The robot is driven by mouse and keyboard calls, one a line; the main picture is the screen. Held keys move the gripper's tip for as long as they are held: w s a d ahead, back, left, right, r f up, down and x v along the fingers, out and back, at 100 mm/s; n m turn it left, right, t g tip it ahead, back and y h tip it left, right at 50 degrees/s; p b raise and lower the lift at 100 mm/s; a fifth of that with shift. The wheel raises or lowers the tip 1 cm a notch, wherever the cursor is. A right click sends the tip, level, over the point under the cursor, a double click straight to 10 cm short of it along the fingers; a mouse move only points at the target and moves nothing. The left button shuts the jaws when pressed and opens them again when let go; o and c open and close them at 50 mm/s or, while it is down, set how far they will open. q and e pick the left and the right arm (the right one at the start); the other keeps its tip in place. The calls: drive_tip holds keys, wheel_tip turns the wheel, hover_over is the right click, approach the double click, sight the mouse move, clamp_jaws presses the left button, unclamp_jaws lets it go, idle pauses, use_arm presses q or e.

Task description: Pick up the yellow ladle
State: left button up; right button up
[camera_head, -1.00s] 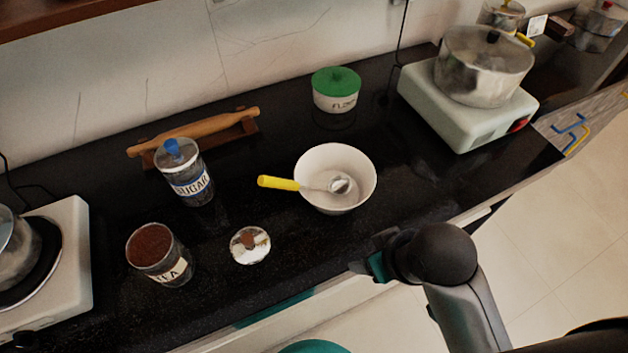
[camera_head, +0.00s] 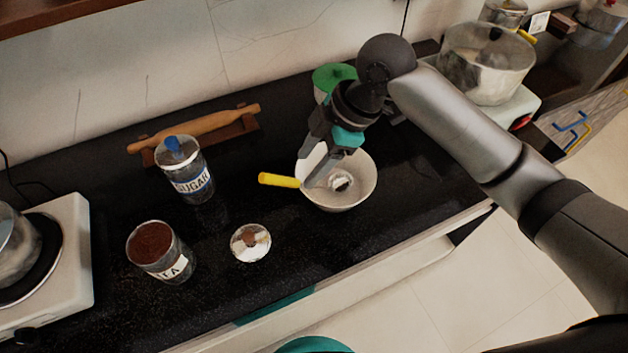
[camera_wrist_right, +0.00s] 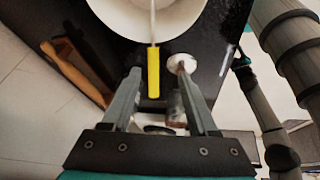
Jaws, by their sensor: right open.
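The yellow ladle's handle (camera_head: 278,180) sticks out over the left rim of the white bowl (camera_head: 364,184), and its metal head rests inside the bowl. In the head view my right gripper (camera_head: 307,171) points down over the bowl's left side, close to the handle. In the right wrist view the yellow handle (camera_wrist_right: 153,72) lies between the fingertips of the open right gripper (camera_wrist_right: 160,74) as seen from the camera. Contact cannot be made out. The ladle's shaft is partly hidden by the fingers in the head view. My left gripper is not in view.
A rolling pin (camera_head: 195,130) lies behind. A green-lidded jar (camera_head: 333,75) is partly hidden behind my right arm. Counter in front of the bowl is clear.

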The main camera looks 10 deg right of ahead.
sight(299, 180)
drive_tip(key=shift+n, duration=0.7)
drive_tip(key=f, duration=0.2)
drive_tip(key=w+a+f+b, duration=0.1)
drive_tip(key=f, duration=0.1)
drive_tip(key=w+a+f+b, duration=0.1)
drive_tip(key=f, duration=0.1)
drive_tip(key=shift+a+f, duration=0.1)
drive_tip(key=shift+f, duration=0.05)
drive_tip(key=shift+s+b+x, duration=0.1)
drive_tip(key=shift+b+x, duration=0.35)
drive_tip(key=shift+x, duration=0.9)
drive_tip(key=shift+s+b+x, duration=0.15)
drive_tip(key=shift+b+x, duration=0.25)
drive_tip(key=shift+x, duration=0.95)
clamp_jaws()
